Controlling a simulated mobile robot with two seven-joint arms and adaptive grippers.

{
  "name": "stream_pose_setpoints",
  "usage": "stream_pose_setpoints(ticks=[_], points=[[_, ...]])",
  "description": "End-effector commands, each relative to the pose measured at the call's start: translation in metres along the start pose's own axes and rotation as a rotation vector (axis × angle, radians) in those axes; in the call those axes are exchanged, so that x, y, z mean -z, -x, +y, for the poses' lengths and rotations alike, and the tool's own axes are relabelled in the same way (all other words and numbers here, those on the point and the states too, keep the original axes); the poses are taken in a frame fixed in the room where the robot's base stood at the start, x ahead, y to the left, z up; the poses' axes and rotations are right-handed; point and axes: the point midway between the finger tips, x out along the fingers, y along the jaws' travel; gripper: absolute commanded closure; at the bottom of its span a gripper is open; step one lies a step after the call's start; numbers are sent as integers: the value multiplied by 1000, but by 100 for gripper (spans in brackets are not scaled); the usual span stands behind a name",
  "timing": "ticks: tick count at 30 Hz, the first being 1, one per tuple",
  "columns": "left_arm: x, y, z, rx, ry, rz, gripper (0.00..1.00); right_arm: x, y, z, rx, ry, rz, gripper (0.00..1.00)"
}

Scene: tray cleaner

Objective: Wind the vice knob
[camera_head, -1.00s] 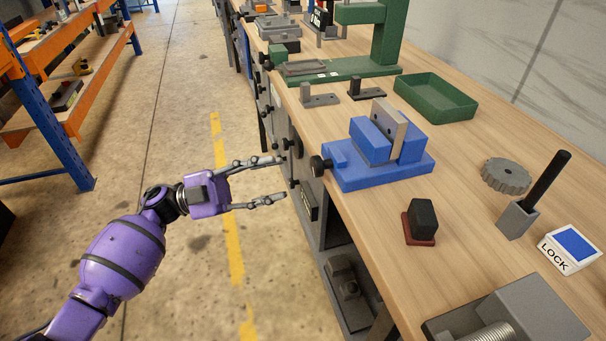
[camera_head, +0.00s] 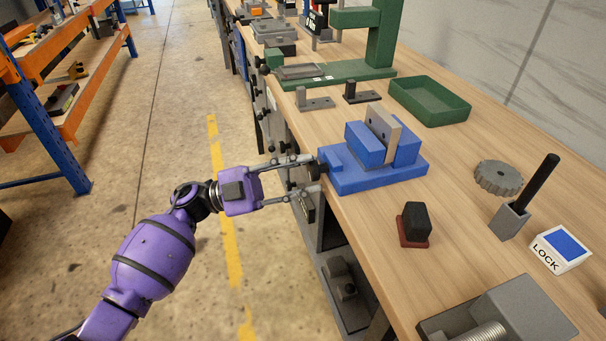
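The blue vice (camera_head: 372,178) sits on the near edge of the wooden bench, with a grey plate (camera_head: 383,126) upright at its jaws. Its dark round knob (camera_head: 314,171) sticks out at the vice's left end, over the bench edge. My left gripper (camera_head: 312,173) comes in from the left and is open. One fingertip is on the far side of the knob and the other on the near side. The knob is partly hidden by the fingers, and I cannot tell whether they touch it. My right gripper is not in view.
A green tray (camera_head: 430,99), a grey gear (camera_head: 498,177), a black block on a red base (camera_head: 414,226), a grey holder with a black rod (camera_head: 509,222) and a LOCK box (camera_head: 561,249) stand on the bench. The aisle floor at left is clear.

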Motion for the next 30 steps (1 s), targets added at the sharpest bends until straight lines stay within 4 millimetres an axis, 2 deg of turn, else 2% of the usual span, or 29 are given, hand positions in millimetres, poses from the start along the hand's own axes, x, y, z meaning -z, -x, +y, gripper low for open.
stream_pose_setpoints(ticks=[1,6,17,30], points=[[0,0,0,0,0,0,78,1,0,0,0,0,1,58],[0,0,1,-2,1,0,99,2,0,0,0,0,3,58],[-2,1,3,-34,-61,-2,99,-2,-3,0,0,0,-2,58],[-5,3,3,-175,-386,-2,99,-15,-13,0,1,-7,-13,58]])
